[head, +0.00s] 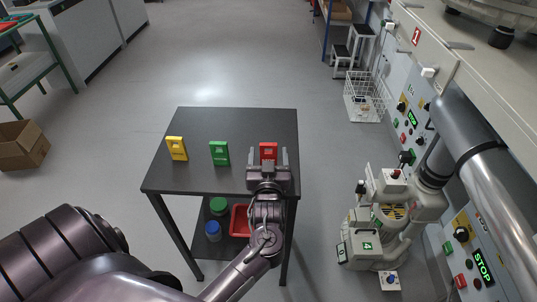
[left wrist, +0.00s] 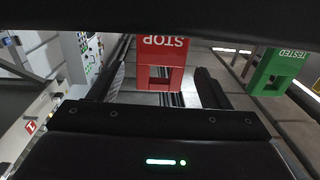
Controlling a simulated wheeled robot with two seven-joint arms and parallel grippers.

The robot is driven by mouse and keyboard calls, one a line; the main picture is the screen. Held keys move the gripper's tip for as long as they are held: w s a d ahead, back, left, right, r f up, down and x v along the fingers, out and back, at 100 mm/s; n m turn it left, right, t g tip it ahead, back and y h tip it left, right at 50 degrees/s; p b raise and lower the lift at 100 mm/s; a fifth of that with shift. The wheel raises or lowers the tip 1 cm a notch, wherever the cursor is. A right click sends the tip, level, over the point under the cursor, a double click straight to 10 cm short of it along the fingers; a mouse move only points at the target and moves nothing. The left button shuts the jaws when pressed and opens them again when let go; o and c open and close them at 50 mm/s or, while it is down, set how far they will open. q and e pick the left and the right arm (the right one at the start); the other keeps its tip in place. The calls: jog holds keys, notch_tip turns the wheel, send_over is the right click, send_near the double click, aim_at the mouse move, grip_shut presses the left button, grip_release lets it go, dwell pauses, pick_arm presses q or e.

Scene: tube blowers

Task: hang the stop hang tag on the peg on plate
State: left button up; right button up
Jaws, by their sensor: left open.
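The red stop tag (head: 268,150) stands upright near the right side of the dark table, and its upside-down STOP lettering shows in the left wrist view (left wrist: 161,50). My left gripper (head: 268,158) is open at the table's right side, with its two fingers on either side of the red tag. In the left wrist view the tag appears between the open fingers (left wrist: 165,85); I cannot tell whether they touch it. I cannot pick out the peg on its plate with certainty among the fittings on the grey wall panel (head: 412,125). My right gripper is not in view.
A green tag (head: 219,153) and a yellow tag (head: 177,149) stand left of the red one on the table (head: 235,122). A red bin (head: 240,222) and jars are on the shelf below. A light-grey machine (head: 385,215) stands right, with floor between.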

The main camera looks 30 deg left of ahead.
pick_arm(q)
jog(key=c, duration=1.1)
jog(key=shift+o, duration=0.2)
jog(key=shift+r, duration=0.1)
notch_tip(320, 180, up, 20)
jog(key=s+d+f+m+t+h, duration=0.1)
jog(key=s+d+f+m+h, duration=0.2)
jog(key=d+f+h, duration=0.2)
jog(key=s+d+f+m+t+h, duration=0.2)
jog(key=d+f+h, duration=0.3)
jog(key=d, duration=0.3)
jog(key=shift+s+d+f+m+p, duration=0.2)
jog(key=shift+s+d+m+p, duration=0.25)
jog(key=shift+m, duration=0.45)
jog(key=shift+a, duration=0.1)
